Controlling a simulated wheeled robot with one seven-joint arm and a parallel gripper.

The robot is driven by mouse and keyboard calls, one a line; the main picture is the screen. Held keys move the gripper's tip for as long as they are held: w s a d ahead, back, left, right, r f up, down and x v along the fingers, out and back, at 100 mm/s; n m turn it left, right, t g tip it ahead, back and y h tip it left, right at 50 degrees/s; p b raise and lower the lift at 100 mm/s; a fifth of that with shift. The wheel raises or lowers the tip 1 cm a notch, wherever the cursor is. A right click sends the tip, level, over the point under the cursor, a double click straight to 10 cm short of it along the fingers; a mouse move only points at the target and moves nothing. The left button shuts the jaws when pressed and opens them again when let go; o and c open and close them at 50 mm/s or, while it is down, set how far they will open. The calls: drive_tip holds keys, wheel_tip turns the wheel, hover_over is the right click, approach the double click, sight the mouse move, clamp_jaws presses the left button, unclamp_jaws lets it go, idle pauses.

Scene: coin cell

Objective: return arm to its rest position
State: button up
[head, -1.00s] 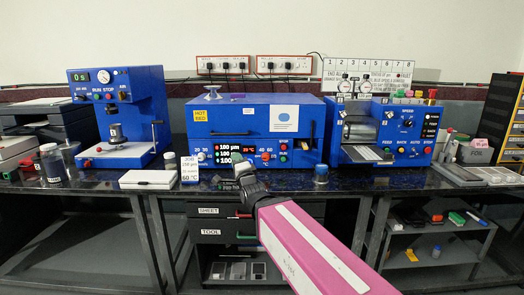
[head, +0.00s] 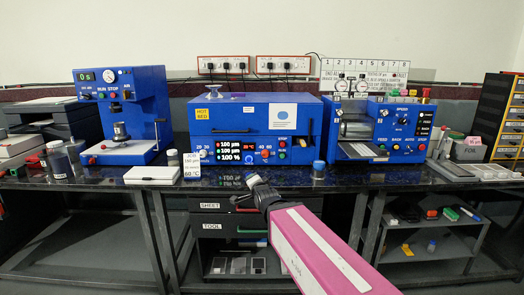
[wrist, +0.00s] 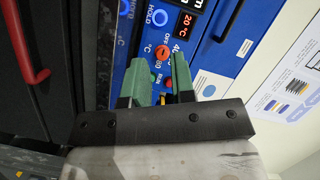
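My pink arm (head: 315,248) reaches up from the lower right in the head view. Its dark wrist end (head: 263,194) is in front of the blue hot-bed machine (head: 255,112), near the bench's front edge. In the wrist view, my gripper (wrist: 163,78) shows two green fingers with a gap between them. Nothing shows held between them. Beyond the fingers is the tilted blue machine front (wrist: 205,60) with its red display and knobs. In the head view the fingertips are too small and dark to make out.
The dark bench top (head: 345,177) carries a blue press (head: 122,115) at left and a blue roller machine (head: 380,130) at right. A white box (head: 151,175), a small card sign (head: 192,166) and a blue-capped jar (head: 318,169) stand near its front edge. Drawers (head: 218,217) sit below.

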drive_tip(key=d+f+n+g+h, duration=0.3)
drive_tip(key=d+f+g, duration=0.2)
drive_tip(key=d+f, duration=0.45)
drive_tip(key=s+d+f+n+g+h, duration=0.2)
drive_tip(key=s+d+f+n+g, duration=0.4)
drive_tip(key=s+d+f+g, duration=0.5)
drive_tip(key=s+d+f, duration=0.2)
drive_tip(key=s+f, duration=0.1)
drive_tip(key=f, duration=0.2)
drive_tip(key=shift+s+f, duration=0.25)
drive_tip(key=shift+f, duration=0.1)
drive_tip(key=shift+d, duration=0.1)
